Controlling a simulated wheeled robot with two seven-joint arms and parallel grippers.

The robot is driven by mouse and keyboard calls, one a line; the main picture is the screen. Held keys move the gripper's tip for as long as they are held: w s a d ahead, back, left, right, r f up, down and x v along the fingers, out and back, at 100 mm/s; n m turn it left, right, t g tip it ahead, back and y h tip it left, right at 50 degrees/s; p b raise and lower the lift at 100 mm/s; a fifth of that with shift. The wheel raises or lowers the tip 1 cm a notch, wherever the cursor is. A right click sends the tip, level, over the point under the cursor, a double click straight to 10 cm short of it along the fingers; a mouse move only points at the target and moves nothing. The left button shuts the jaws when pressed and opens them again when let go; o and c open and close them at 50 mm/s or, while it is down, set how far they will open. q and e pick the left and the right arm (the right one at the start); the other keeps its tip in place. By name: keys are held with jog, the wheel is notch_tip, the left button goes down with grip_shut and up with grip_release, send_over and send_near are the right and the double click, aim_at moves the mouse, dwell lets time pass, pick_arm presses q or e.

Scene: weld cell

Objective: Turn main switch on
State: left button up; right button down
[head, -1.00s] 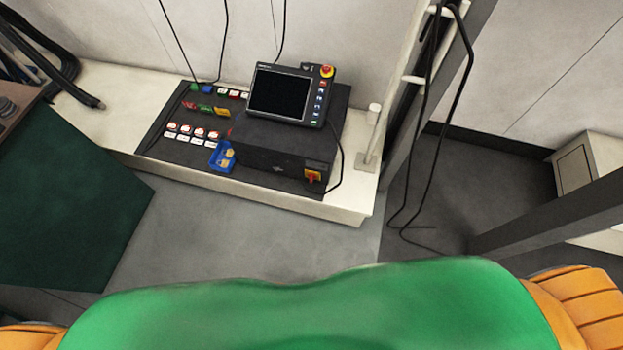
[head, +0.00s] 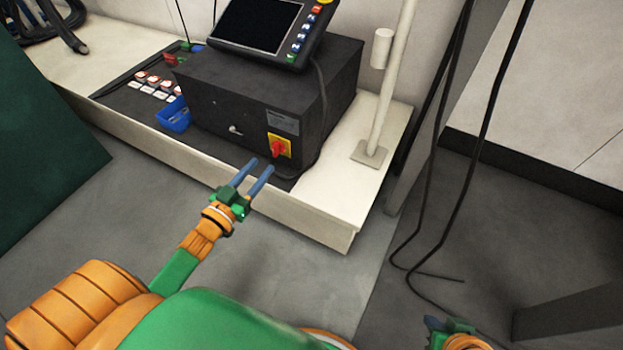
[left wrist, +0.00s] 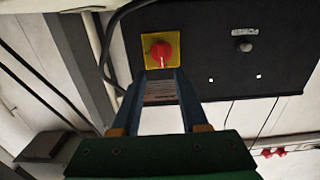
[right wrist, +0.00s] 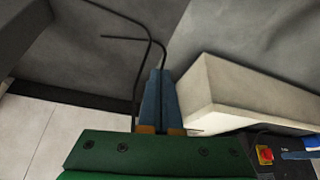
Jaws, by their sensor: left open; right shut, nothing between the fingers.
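The main switch (head: 280,148) is a red rotary knob on a yellow plate, on the front of a black control box (head: 225,100). It also shows in the left wrist view (left wrist: 160,53) and at the right edge of the right wrist view (right wrist: 265,156). A pale mark shows on the knob's rim in the left wrist view. My left gripper (head: 261,165) is open and empty, its fingers pointing at the switch from just in front, apparently apart from it. My right gripper (right wrist: 157,74) is shut and empty, low at the right in the head view (head: 450,324).
A silver key-like knob (head: 236,130) sits left of the switch. A tablet-like panel (head: 258,25) rests on the box; a blue bin (head: 174,117) stands beside it. A white post (head: 388,100) and hanging black cables (head: 470,150) are to the right. The pale bench edge (head: 310,222) runs below.

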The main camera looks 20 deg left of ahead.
aim_at(273, 149)
pick_arm(q)
jog(key=w, duration=0.2)
jog(key=w+b, duration=0.1)
jog(key=w, duration=0.1)
jog(key=w+b, duration=0.1)
jog(key=w, duration=0.1)
jog(key=shift+w+r, duration=0.25)
jog(key=shift+r, duration=0.1)
pick_arm(e)
jog(key=w+a+r+n+t+y, duration=0.1)
jog(key=w+a+r+t+y, duration=0.2)
jog(key=w+r+t, duration=0.8)
notch_tip(273, 149, up, 4)
jog(key=shift+a+r, duration=0.1)
jog(key=shift+a, duration=0.8)
pick_arm(q)
jog(key=c, duration=0.7)
jog(key=shift+s+r, duration=0.1)
pick_arm(e)
jog(key=shift+a+r, duration=0.1)
jog(key=shift+a, duration=0.25)
